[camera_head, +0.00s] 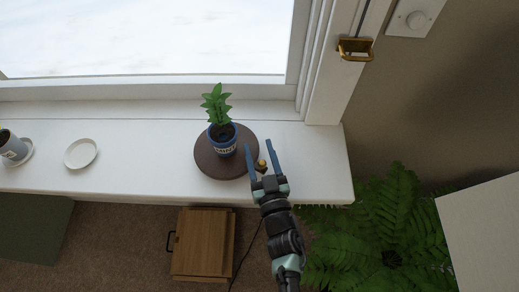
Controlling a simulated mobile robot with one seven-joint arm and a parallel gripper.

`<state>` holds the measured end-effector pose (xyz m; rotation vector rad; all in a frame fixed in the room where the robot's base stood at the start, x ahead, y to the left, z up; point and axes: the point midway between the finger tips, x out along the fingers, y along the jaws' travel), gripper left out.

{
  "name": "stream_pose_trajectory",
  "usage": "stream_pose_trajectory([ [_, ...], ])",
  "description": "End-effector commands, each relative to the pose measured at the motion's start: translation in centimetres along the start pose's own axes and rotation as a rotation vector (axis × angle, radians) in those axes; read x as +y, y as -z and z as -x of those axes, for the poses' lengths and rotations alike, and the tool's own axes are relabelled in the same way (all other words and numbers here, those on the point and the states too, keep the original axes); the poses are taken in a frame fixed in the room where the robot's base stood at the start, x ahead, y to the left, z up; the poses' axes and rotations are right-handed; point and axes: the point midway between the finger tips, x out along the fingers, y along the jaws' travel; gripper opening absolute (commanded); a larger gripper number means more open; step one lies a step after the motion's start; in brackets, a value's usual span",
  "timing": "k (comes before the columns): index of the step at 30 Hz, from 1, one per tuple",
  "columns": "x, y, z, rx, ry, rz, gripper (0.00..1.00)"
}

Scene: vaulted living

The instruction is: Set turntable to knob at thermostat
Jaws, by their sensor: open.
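The turntable (206,158) is a dark brown round disc on the white windowsill. A potted plant (222,142) in a blue pot with a pale label stands upright on it. A small brass knob (262,163) shows at the disc's right edge. My gripper (258,143) is open, its two blue fingers pointing up the picture, with the knob between them in this view. Whether either finger touches the knob or disc cannot be told. The thermostat (414,21) is a white wall plate with a round dial at the upper right.
A brass latch (355,49) juts from the window frame. A wooden box (200,243) is on the floor below. A fern (385,235) fills the lower right beside a pale panel (485,230).

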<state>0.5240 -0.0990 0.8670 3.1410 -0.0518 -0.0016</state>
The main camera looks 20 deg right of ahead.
Motion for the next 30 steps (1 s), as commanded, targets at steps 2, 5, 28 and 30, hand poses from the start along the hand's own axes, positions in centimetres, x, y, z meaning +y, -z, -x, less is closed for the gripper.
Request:
stream_pose_trajectory([
  [2, 0.0, 0.0, 0.0, 0.001, 0.001, 0.000, 0.55],
  [5, -0.1, 0.0, 0.2, 0.000, 0.001, 0.000, 0.55],
  [28, 0.0, -0.1, 12.1, -0.002, 0.000, 0.000, 0.55],
  [30, 0.0, 0.0, 12.6, 0.000, 0.000, -0.001, 0.55],
])
